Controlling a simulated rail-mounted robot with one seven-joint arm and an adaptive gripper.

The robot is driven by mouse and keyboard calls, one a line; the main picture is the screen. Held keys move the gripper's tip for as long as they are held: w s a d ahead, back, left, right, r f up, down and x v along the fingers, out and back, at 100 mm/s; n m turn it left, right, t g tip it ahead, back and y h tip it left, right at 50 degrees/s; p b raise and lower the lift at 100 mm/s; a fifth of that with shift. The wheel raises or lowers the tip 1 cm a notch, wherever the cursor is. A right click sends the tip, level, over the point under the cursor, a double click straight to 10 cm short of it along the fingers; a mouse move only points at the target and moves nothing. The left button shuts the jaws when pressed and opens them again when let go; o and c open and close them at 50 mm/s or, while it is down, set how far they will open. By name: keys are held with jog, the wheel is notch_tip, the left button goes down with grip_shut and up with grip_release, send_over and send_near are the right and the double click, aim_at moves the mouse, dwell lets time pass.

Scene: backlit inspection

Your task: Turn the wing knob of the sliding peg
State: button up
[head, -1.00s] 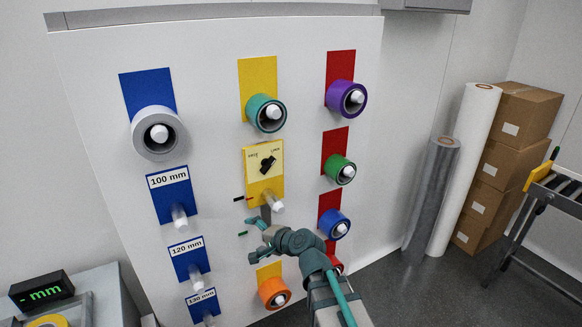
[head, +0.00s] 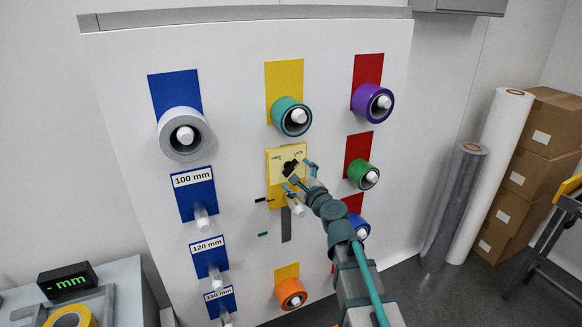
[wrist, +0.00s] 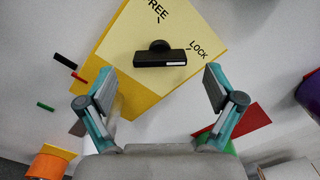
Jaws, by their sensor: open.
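The black wing knob (head: 290,167) sits on a pale yellow plate (head: 274,160) in the middle column of the white board. The sliding peg (head: 297,208) is a white stub below the knob, partly behind my gripper. My gripper (head: 301,178) is in front of the plate, just below and right of the knob. In the wrist view my gripper (wrist: 158,82) has its fingers wide apart, empty, with the knob beyond and between them.
A teal roll (head: 291,117) hangs above the plate and an orange roll (head: 290,294) below. A green roll (head: 363,175) is close on the right. A dark slot (head: 286,226) runs below the plate. Blue-backed pegs (head: 202,216) stand at left.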

aim_at(292, 170)
jog(key=shift+p+x, duration=0.4)
jog(key=shift+x, duration=1.95)
jog(key=c, duration=1.1)
jog(key=shift+c, duration=0.2)
